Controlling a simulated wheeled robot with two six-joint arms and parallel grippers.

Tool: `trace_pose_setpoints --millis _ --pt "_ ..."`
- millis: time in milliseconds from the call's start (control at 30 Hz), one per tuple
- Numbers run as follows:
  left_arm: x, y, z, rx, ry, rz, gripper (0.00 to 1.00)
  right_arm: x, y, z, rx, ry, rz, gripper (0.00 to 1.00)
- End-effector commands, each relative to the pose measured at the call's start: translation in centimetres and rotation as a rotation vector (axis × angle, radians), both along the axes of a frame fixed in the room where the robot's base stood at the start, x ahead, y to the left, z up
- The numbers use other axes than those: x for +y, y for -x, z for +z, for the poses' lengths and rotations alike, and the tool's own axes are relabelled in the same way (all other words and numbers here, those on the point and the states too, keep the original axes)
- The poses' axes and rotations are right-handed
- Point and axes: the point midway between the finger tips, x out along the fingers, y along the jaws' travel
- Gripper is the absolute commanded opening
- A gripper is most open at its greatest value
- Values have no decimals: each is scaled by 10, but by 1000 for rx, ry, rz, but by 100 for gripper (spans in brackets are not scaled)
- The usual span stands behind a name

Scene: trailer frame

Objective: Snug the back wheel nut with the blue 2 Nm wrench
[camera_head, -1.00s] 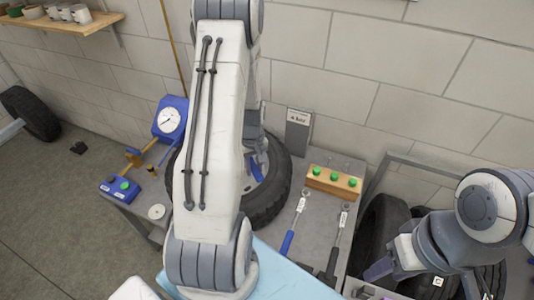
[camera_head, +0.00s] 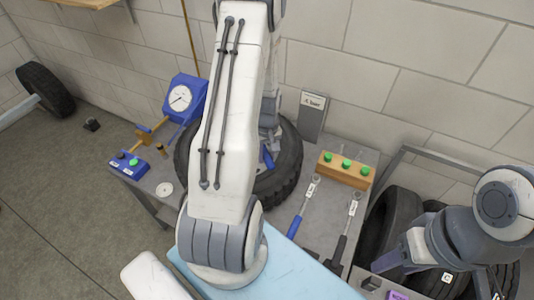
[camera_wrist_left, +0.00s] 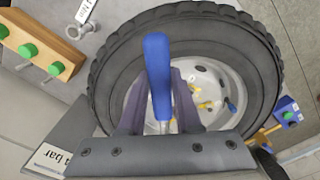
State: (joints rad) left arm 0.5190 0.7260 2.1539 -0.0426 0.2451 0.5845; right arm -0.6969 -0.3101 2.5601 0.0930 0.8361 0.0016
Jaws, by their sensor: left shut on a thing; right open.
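My left gripper (camera_head: 268,140) is over the wheel (camera_head: 283,185) lying on the bench, partly hidden by my left arm. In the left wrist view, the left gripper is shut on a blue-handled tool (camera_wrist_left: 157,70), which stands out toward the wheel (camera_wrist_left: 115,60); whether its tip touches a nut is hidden. The wheel's hub shows yellow pieces (camera_wrist_left: 206,104) and a dark blue piece (camera_wrist_left: 231,107). A blue-handled wrench (camera_head: 295,226) with a white label lies on the bench beside a black-handled one (camera_head: 339,250); the labels are unreadable. My right gripper (camera_head: 385,265) is open and empty at the lower right.
A wooden block with green knobs (camera_head: 345,170) stands right of the wheel. A grey sign plate (camera_head: 312,115) leans at the wall. A blue gauge (camera_head: 181,98) and a blue button box (camera_head: 128,164) stand on the left. Spare tyres (camera_head: 390,222) stand in a rack on the right.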

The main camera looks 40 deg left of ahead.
Motion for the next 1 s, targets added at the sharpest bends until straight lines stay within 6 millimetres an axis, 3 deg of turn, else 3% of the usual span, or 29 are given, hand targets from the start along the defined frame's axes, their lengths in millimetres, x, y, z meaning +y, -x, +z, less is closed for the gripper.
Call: trace_pose_setpoints --millis 133,1000 --pt "0 -1 -12 -4 -3 -2 0 0 0 -11 0 0 -1 50" --pt "0 -1 -23 -5 -5 -2 0 0 0 -20 0 0 -1 50"
